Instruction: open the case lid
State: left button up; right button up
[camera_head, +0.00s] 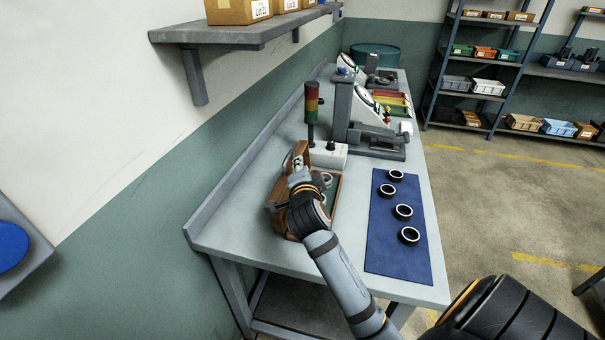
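The brown case (337,196) stands on the grey bench, left of the blue mat. Its green inside shows, with a grey ring-like part (326,178) in it. The brown lid (303,149) stands raised along the case's left side, partly hidden by my arm. My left gripper is not in view.
The blue mat (382,250) holds several dark rings (403,211) in a row. A white box (329,156) and a signal tower (312,103) stand just behind the case. A grey machine (371,135) is farther back. A wall shelf (240,32) hangs at upper left.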

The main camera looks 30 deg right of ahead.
jog(key=v, duration=0.5)
dwell(0.5)
